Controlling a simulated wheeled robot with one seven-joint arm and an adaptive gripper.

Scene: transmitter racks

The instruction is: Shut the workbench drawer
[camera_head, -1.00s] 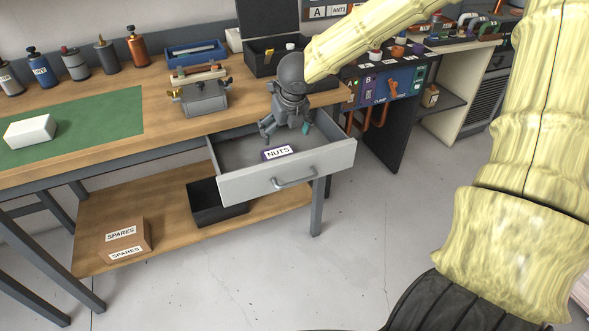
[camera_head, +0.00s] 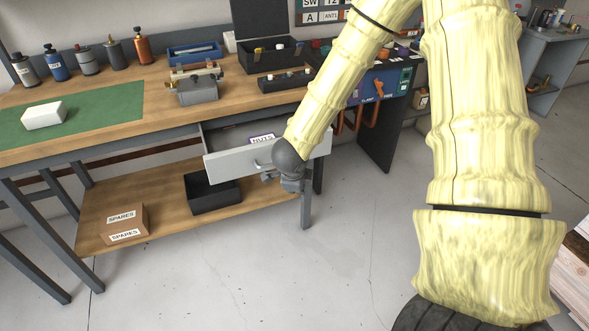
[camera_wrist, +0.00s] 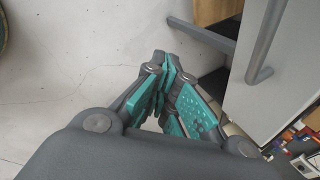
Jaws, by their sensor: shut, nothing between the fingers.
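The workbench drawer (camera_head: 228,163) is partly open, with its grey front standing out from the bench. A box labelled NUTS (camera_head: 262,138) lies inside it. My gripper (camera_head: 268,177) is low in front of the drawer front, near the bar handle (camera_head: 259,165); my arm hides part of the front and handle. In the wrist view my gripper (camera_wrist: 166,62) is shut and empty, its teal-padded fingers together. The drawer front (camera_wrist: 285,85) and handle (camera_wrist: 262,48) are to their right there. I cannot tell whether my gripper touches the front.
The workbench top (camera_head: 130,97) holds bottles, a vise-like fixture (camera_head: 197,88) and an open black case (camera_head: 262,55). A lower shelf (camera_head: 165,213) bears a black bin (camera_head: 212,194) and a SPARES box (camera_head: 124,222). The floor (camera_head: 240,275) in front is clear.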

